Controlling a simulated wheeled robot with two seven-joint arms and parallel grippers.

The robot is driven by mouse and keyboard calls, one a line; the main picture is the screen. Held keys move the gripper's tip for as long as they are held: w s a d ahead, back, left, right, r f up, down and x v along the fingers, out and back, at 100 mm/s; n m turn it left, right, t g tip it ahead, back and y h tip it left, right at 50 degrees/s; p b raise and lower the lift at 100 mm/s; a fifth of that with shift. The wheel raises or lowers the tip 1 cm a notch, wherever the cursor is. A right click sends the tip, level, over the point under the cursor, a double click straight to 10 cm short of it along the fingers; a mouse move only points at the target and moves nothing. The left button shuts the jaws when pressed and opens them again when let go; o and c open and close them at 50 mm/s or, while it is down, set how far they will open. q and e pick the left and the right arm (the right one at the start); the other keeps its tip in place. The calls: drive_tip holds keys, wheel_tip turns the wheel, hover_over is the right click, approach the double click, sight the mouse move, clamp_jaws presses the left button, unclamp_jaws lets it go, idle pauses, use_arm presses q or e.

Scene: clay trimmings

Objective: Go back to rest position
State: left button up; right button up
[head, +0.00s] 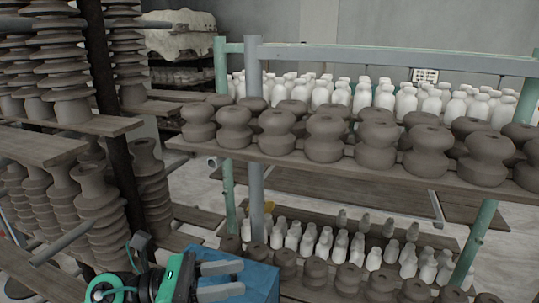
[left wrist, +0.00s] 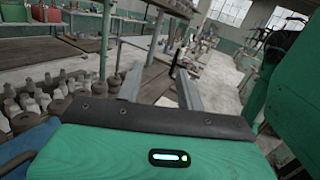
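My left gripper (head: 241,277) is low in the head view, left of centre. Its two grey fingers are apart with nothing visible between them. In the left wrist view the fingers (left wrist: 160,76) also stand apart and empty, pointing into the room. A blue box-like thing (head: 262,276) lies behind and beside the fingers in the head view; whether they touch it I cannot tell. Blue also shows at the left edge of the left wrist view (left wrist: 28,142). My right gripper is in neither view.
A wooden shelf (head: 290,172) carries grey clay pieces (head: 325,140) and white bottle-like pieces (head: 385,95). Smaller pieces (head: 300,240) stand on a lower shelf. A left rack holds ribbed clay columns (head: 98,205) close to my left arm. Green posts (head: 478,232) support the shelving.

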use_arm(q)
drive_tip(key=w+a+r+n+t+y, duration=0.1)
drive_tip(key=w+a+n+t+y, duration=0.25)
drive_tip(key=n+t, duration=0.7)
drive_tip(key=w+a+n+t+y, duration=0.25)
drive_tip(key=a+n+t, duration=0.4)
drive_tip(key=n, duration=0.75)
drive_tip(key=s+a+f+n+g+y, duration=0.2)
drive_tip(key=a+f+n+y, duration=0.2)
drive_tip(key=f+n+y, duration=0.4)
drive_tip(key=s+a+f+n+g+y, duration=0.25)
drive_tip(key=f+n+y, duration=0.35)
drive_tip(key=f+n, duration=0.45)
drive_tip(key=s+f+n+g+h, duration=0.1)
drive_tip(key=s+f+n+g, duration=0.5)
drive_tip(key=s+f+g, duration=0.8)
drive_tip(key=s+f+t, duration=0.1)
drive_tip(key=s+f, duration=0.2)
drive_tip(key=f, duration=1.3)
drive_tip(key=s+f, duration=0.2)
drive_tip(key=f, duration=1.4)
drive_tip(key=s+a+f, duration=0.2)
drive_tip(key=s+f, duration=1.7)
drive_tip(key=f, duration=0.1)
drive_tip(key=shift+s+a+g, duration=0.25)
drive_tip(key=shift+a+g, duration=0.1)
drive_tip(key=shift+g, duration=0.1)
